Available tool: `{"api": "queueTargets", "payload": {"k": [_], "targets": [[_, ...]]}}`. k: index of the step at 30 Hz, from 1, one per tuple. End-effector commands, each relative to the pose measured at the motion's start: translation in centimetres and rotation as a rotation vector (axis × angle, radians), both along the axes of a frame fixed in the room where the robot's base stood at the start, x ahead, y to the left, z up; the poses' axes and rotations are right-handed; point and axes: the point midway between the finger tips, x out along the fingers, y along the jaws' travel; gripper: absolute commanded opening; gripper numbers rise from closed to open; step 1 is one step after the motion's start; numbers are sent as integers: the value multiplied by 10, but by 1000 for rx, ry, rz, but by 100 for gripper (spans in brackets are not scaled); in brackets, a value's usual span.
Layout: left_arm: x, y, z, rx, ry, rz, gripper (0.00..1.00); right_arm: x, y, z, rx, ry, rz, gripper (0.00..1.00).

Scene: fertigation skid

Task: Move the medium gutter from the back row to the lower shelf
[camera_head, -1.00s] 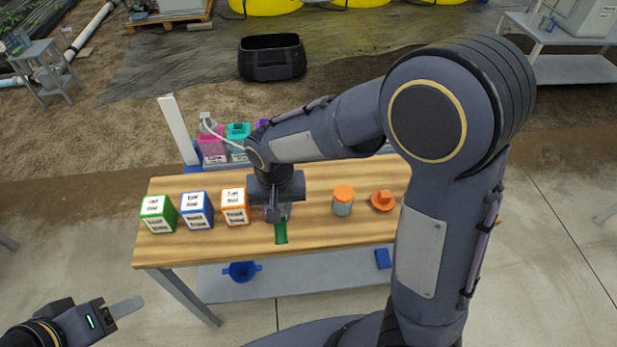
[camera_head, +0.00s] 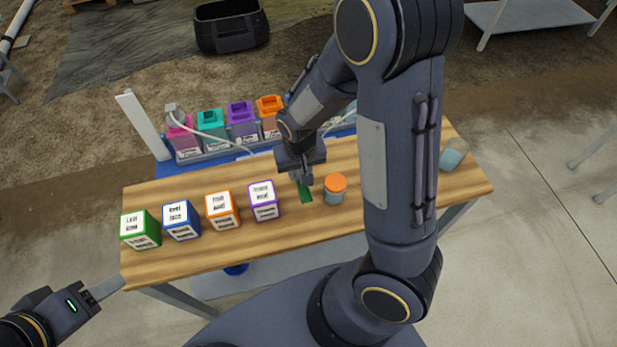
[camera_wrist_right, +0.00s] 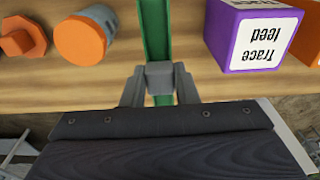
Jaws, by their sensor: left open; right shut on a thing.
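A green gutter (camera_head: 305,192) shows below my right gripper (camera_head: 302,178) in the head view, between the purple-edged box and the orange-lidded jar. In the right wrist view the green gutter (camera_wrist_right: 156,32) runs up the middle as a narrow channel. The fingers of my right gripper (camera_wrist_right: 160,84) are shut on it, around a grey block. Much of the gutter is hidden by the gripper, so I cannot tell its full length or whether it touches the table. My left gripper (camera_head: 104,290) is open and empty, off the table's front left corner. The grey lower shelf (camera_head: 290,268) shows partly under the table.
On the wooden table (camera_head: 310,222) stand several label boxes, including a purple-edged one (camera_head: 264,200), and an orange-lidded jar (camera_head: 335,188). A clear jar (camera_head: 453,155) stands at the right. The front strip is clear.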

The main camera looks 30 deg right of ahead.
Motion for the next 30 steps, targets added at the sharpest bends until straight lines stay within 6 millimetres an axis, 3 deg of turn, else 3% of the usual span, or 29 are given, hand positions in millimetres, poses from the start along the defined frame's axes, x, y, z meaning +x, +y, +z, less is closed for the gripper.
{"api": "queueTargets", "payload": {"k": [3, 10, 15, 28, 29, 30], "targets": [[0, 0, 0, 0, 0, 0, 50, -1, -14, -16, 0, 2, -3, 3], [0, 0, 0, 0, 0, 0, 50, -3, -26, -34, 0, 2, 0, 3], [0, 0, -1, 0, 0, 0, 50, -2, -25, -57, -1, 2, 1, 3], [0, 0, -6, 0, 0, 0, 50, -1, -24, -65, 0, -2, 1, 3], [0, 0, -4, 0, 0, 0, 50, -1, -24, -63, 1, -1, 1, 31], [0, 0, -4, 0, 0, 0, 50, -1, -24, -62, 1, -1, 1, 36]]}}
